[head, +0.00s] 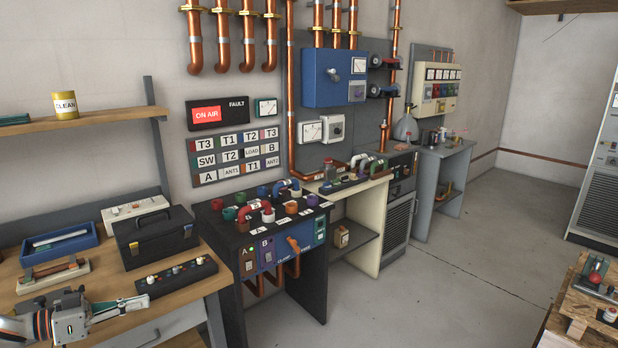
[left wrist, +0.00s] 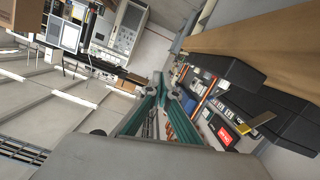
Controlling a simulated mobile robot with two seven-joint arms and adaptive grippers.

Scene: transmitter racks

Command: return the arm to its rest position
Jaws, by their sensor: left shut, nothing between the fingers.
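My left gripper (head: 143,304) is at the lower left of the head view, over the front edge of the wooden workbench (head: 190,288). Its fingers point right and are shut with nothing between them. In the left wrist view the two fingers (left wrist: 163,88) come together ahead of the palm. The gripper is apart from the black switch strip (head: 176,277) lying behind it on the bench. Most of my left arm is cut off at the picture's left edge. My right gripper does not show.
The bench holds a black toolbox (head: 155,236), a blue tray (head: 60,243) and a cream block with a copper piece (head: 53,275). A black patch-panel stand (head: 312,270) stands right of the bench. The grey floor (head: 440,290) in the middle is clear.

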